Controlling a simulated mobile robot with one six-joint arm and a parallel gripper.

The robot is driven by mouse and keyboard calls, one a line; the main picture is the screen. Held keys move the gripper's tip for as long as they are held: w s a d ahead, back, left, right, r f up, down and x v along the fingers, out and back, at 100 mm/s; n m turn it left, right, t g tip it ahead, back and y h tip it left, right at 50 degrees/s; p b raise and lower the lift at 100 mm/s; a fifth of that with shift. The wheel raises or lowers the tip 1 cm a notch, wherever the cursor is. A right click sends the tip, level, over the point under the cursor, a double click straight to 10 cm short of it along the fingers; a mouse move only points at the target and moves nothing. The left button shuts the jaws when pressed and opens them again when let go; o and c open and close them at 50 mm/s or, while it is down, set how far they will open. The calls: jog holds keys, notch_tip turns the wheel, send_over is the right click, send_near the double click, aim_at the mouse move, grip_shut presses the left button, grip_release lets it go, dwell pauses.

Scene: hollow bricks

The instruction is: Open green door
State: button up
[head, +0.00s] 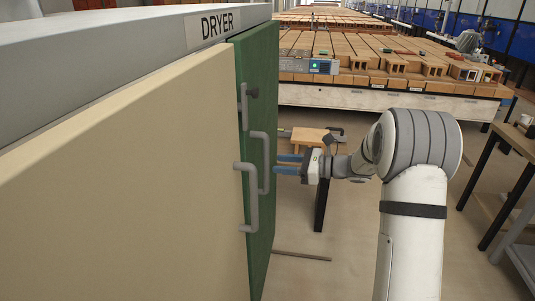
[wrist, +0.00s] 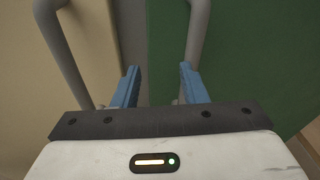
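The green door (head: 262,90) of the dryer is in the head view, edge-on behind the beige door, and looks shut. It fills the right of the wrist view (wrist: 255,60). Its grey bar handle (head: 265,160) stands upright; in the wrist view the handle (wrist: 198,40) runs down to the right finger. In the wrist view my gripper (wrist: 160,85) shows nothing held between the fingers. Whether a finger touches the handle I cannot tell.
The beige door (head: 120,180) on the left has its own grey handle (head: 252,200), close by. A grey latch (head: 244,105) sits higher up. A wooden stool (head: 310,140) stands behind my gripper. Brick racks (head: 370,60) fill the back. The floor right of the door is mostly open.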

jog(key=w+a+m+t+p, duration=0.1)
jog(key=w+a+m+t, duration=0.1)
jog(key=w+a, duration=0.3)
jog(key=shift+w+a+f+y+p, duration=0.3)
jog(key=shift+w+f+y, duration=0.1)
jog(key=shift+w, duration=0.3)
jog(key=shift+c, duration=0.5)
grip_shut()
jog(key=shift+d, duration=0.15)
